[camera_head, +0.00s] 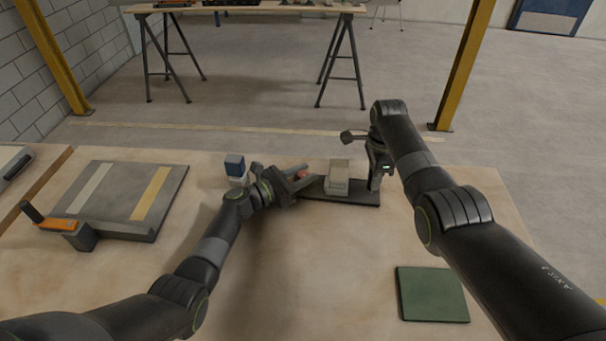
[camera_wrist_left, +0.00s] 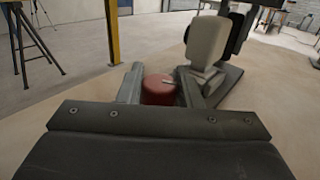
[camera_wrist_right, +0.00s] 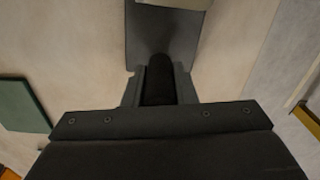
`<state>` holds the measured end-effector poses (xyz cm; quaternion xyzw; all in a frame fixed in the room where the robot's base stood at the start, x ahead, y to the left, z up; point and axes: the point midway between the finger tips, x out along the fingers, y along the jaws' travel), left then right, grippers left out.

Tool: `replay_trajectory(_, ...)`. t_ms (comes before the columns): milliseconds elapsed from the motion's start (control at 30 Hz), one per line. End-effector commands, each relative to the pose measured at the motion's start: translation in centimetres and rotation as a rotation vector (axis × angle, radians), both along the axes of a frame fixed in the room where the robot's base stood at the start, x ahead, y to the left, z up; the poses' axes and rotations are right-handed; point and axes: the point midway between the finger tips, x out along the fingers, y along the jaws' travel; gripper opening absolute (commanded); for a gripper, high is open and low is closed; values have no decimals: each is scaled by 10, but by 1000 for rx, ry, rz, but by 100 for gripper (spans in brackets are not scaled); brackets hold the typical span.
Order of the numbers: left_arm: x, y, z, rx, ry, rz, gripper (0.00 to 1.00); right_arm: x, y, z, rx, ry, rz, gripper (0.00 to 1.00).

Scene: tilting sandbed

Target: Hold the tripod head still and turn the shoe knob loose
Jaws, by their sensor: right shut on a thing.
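The tripod head stands on a dark base plate (camera_head: 352,196), with a pale block (camera_head: 338,174) on it; the block also shows in the left wrist view (camera_wrist_left: 207,42). The red shoe knob (camera_head: 303,174) is at the left of the block. My left gripper (camera_head: 299,180) is at the knob, fingers open on either side of it in the left wrist view (camera_wrist_left: 158,90). My right gripper (camera_head: 381,165) points down at the plate's right end, shut on a black cylindrical part (camera_wrist_right: 159,82). The gripper hides part of that piece in the head view.
A grey board with two stripes (camera_head: 112,200) and an orange-topped tool (camera_head: 57,224) lie at left. A green pad (camera_head: 432,294) lies at front right. The table's middle front is clear.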

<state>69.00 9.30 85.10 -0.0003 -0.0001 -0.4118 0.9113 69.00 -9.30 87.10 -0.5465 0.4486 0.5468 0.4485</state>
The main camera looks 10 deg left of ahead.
Motion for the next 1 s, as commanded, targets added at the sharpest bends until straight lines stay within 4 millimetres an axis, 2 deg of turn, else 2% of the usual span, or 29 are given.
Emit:
replay_trajectory(367,0,-1,-1,1,1,51,9,0,0,0,-1,-1,0,0)
replay_trajectory(1000,0,-1,0,-2,-2,459,9,0,0,1,1,1,2,0)
